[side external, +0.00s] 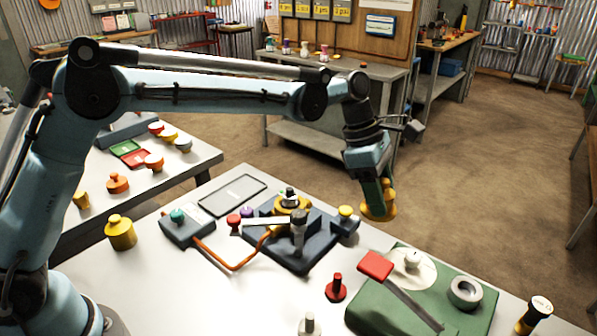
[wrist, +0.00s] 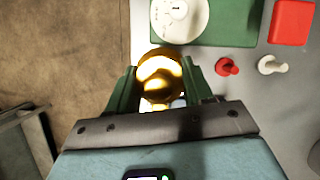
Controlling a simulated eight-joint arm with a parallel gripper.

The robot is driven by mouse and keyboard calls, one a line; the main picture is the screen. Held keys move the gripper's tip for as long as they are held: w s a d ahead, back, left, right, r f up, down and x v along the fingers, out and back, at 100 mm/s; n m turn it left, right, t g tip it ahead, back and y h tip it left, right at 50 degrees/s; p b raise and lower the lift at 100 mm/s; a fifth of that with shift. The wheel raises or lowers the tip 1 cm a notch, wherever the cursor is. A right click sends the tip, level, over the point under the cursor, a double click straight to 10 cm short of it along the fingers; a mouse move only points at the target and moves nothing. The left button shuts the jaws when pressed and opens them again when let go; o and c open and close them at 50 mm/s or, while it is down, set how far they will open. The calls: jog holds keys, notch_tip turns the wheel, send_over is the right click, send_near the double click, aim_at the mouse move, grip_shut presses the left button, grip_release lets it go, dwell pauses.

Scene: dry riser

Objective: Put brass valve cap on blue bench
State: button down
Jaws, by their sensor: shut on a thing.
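The brass valve cap (side external: 379,208) is a shiny gold, rounded piece. My gripper (side external: 377,196) is shut on it and holds it in the air, near the far right edge of the white table (side external: 150,285) in the side view. In the wrist view the cap (wrist: 160,72) sits between the two green fingers of my gripper (wrist: 160,82), which hide part of its sides. I cannot tell for sure which surface is the blue bench. A grey bench (side external: 345,75) stands against the back wall with small bottles on it.
A dark valve fixture (side external: 310,255) with a yellow knob stands on the white table. A red peg (side external: 336,289) stands nearby. Brown floor is open beyond the table.

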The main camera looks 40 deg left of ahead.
notch_tip(320, 180, down, 11)
jog(key=shift+f, duration=0.1)
dwell(0.5)
jog(key=shift+f, duration=0.15)
jog(key=shift+c, duration=2.3)
grip_release()
